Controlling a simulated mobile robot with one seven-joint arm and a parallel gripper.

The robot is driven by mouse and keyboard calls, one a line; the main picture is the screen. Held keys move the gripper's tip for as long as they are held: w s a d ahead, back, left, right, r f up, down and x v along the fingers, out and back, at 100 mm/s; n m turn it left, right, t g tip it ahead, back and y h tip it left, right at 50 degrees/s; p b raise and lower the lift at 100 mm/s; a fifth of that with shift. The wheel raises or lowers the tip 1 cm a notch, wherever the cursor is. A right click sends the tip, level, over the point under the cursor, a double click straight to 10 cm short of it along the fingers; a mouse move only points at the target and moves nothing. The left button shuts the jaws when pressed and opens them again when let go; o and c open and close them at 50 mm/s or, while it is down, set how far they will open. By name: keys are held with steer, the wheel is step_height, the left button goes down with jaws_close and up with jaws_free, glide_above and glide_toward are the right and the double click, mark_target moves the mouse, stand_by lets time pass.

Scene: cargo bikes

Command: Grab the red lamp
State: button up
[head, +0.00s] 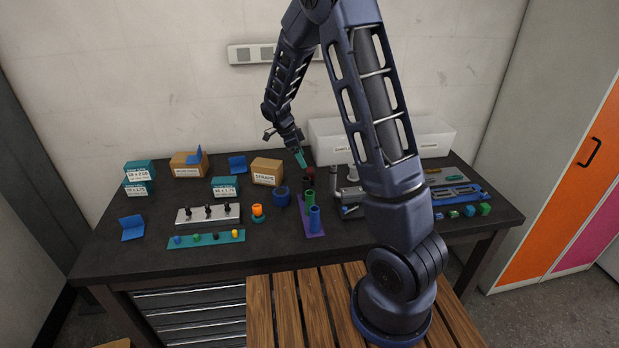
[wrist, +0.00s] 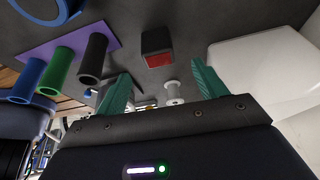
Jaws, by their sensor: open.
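The red lamp (wrist: 158,48) is a small dark block with a red face. In the wrist view it is beyond my fingertips, in line with the gap between them. In the head view the lamp (head: 311,172) is a small dark red spot at the back of the black table, partly hard to make out. My gripper (wrist: 160,71) has two teal fingers spread apart with nothing between them. In the head view my gripper (head: 301,158) points down just above and beside the lamp.
The purple strip (head: 312,222) with black, green and blue tubes stands in front of the lamp. A white bin (head: 430,138) is behind to the right. A white spool (wrist: 173,92) is near the lamp. A cardboard box (head: 266,171) is to the left.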

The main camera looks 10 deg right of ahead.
mark_target(309, 170)
steer(key=x, duration=1)
steer(key=shift+s+d+r, duration=0.1)
steer(key=shift+s, duration=0.05)
steer(key=c, duration=1.1)
